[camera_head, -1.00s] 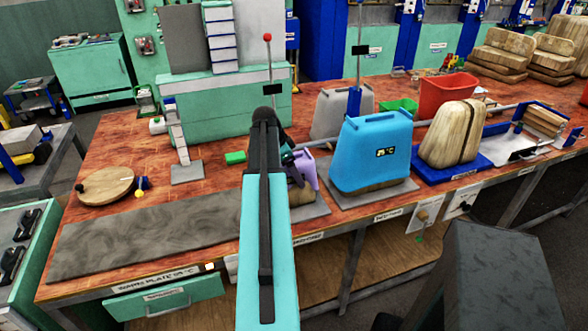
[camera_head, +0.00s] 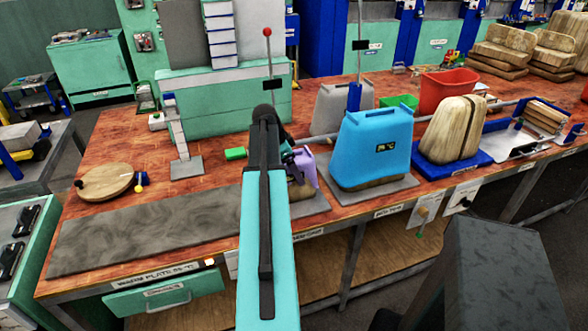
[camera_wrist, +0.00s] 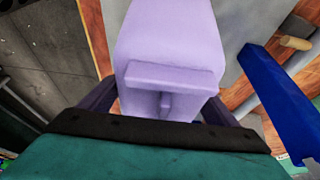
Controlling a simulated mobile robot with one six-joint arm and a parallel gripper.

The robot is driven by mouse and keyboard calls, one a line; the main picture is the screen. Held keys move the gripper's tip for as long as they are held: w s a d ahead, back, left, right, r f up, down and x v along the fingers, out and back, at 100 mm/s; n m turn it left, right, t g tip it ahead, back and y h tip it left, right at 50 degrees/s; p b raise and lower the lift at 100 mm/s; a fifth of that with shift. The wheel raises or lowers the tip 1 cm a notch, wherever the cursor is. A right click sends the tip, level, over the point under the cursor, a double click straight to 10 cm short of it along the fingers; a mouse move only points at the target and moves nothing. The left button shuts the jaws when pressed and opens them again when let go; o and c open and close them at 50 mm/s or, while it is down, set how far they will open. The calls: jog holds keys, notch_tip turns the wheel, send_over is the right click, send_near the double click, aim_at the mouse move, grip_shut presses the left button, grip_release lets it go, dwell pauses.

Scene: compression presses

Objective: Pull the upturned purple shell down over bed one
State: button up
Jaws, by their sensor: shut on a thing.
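The purple shell (camera_head: 307,168) shows beside my arm in the head view, at the wooden form of a bed (camera_head: 301,191) on a grey plate. My arm hides its left part, and whether it is fully seated on the form cannot be told. In the wrist view the purple shell (camera_wrist: 168,40) fills the upper middle, with a raised ledge and a short rib facing me. My gripper (camera_wrist: 162,102) is shut on the shell, a finger on each side of the rib end. The fingertips are hidden in the head view.
A blue shell (camera_head: 369,150) covers the neighbouring bed on the right. A grey shell (camera_head: 327,108) stands behind. A bare wooden form on a blue base (camera_head: 452,166) is farther right. A long grey plate (camera_head: 150,232) lies clear at left, with a round wooden board (camera_head: 103,182) behind it.

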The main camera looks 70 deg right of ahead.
jog(key=shift+f, duration=0.4)
dwell(0.3)
jog(key=o, duration=1.7)
jog(key=shift+o, duration=0.2)
jog(key=shift+r, duration=0.15)
jog(key=shift+b+v, duration=1.65)
jog(key=shift+v, duration=5.1)
jog(key=shift+w, duration=0.1)
